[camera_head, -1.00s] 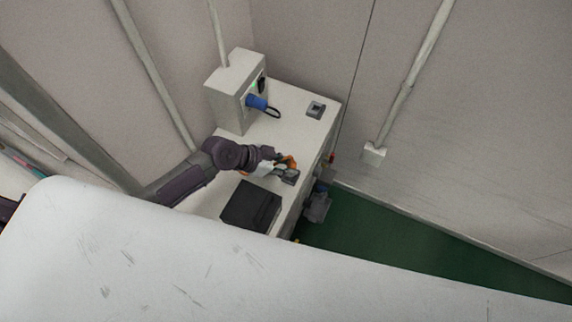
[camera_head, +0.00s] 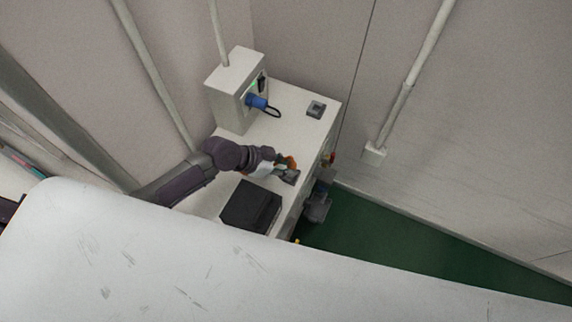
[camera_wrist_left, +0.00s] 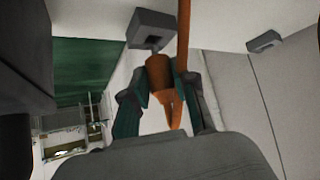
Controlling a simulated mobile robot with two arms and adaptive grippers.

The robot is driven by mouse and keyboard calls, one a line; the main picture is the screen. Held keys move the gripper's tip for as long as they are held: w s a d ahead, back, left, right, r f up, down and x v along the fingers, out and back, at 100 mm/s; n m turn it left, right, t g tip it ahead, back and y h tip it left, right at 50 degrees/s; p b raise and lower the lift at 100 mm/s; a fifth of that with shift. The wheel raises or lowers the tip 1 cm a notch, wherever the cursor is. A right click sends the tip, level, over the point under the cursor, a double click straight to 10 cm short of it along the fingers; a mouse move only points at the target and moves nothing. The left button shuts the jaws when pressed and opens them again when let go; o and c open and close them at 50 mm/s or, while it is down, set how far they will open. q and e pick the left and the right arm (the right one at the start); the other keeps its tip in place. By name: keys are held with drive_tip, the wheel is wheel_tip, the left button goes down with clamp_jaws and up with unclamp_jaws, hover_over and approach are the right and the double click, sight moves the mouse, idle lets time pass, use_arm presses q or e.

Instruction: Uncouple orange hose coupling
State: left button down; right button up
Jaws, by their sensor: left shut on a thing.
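The orange hose coupling (camera_wrist_left: 158,74) sits between the two fingers of my left gripper (camera_wrist_left: 160,92) in the left wrist view. The fingers are shut on it. An orange hose (camera_wrist_left: 183,38) runs up past it. A grey block fitting (camera_wrist_left: 150,28) lies just beyond the coupling, with a short grey stub between them; I cannot tell whether they still touch. In the head view, my left gripper (camera_head: 279,170) is at the bench's right side, beside the grey fitting (camera_head: 291,178), with a bit of orange coupling (camera_head: 290,162) showing. My right gripper is not in view.
The white bench (camera_head: 292,100) carries a black box (camera_head: 250,206), a small grey fitting (camera_head: 316,109) and a cabinet (camera_head: 232,90) with a blue connector (camera_head: 256,101). Green floor (camera_head: 370,232) lies right of the bench. A large pale surface (camera_head: 180,265) fills the foreground.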

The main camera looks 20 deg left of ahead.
use_arm(q)
drive_tip(key=shift+f+b, duration=1)
drive_tip(key=shift+f, duration=0.1)
drive_tip(key=c, duration=0.8)
unclamp_jaws()
drive_tip(key=v, duration=1.2)
